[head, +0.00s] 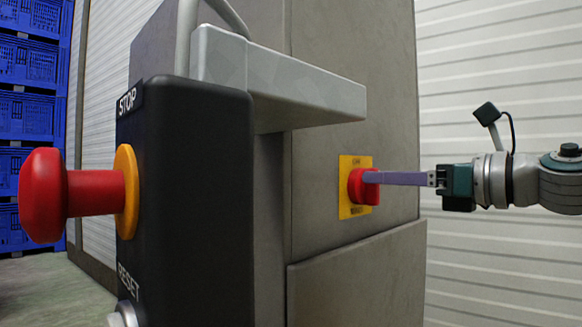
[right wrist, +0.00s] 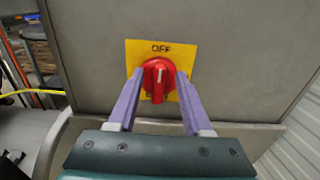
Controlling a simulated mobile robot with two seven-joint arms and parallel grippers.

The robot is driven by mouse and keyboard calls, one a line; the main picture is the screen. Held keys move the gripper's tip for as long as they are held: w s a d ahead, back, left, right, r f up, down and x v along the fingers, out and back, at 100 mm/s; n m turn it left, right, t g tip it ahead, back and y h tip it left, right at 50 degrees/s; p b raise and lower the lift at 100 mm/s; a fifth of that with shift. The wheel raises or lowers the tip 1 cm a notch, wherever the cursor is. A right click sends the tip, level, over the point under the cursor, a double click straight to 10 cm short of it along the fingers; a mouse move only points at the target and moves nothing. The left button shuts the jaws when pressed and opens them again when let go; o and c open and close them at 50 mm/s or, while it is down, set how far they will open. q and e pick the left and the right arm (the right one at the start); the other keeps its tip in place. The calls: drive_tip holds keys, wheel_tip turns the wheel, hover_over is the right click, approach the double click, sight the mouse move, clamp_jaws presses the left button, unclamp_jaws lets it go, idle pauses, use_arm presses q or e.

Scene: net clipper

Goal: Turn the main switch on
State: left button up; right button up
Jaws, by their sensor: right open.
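The main switch (head: 358,187) is a red rotary knob on a yellow plate, fixed to the grey cabinet. In the right wrist view the red knob (right wrist: 158,78) stands in front of the yellow plate (right wrist: 136,52), with "OFF" readable above it. A white mark shows on the knob's upper part. My right gripper (right wrist: 158,82) is open, with its purple fingers on either side of the knob. In the head view my right gripper (head: 372,178) reaches the knob from the right. I cannot tell whether the fingers touch the knob. My left gripper is not in view.
A black control box (head: 205,200) with a red STOP button (head: 42,195) and a RESET button stands close in front at left. A grey ledge (head: 305,90) juts from the cabinet (head: 345,250). Blue crates (head: 28,62) are stacked at far left.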

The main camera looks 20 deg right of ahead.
drive_tip(key=shift+w+a, duration=0.1)
drive_tip(key=shift+w, duration=0.05)
clamp_jaws()
idle(0.4)
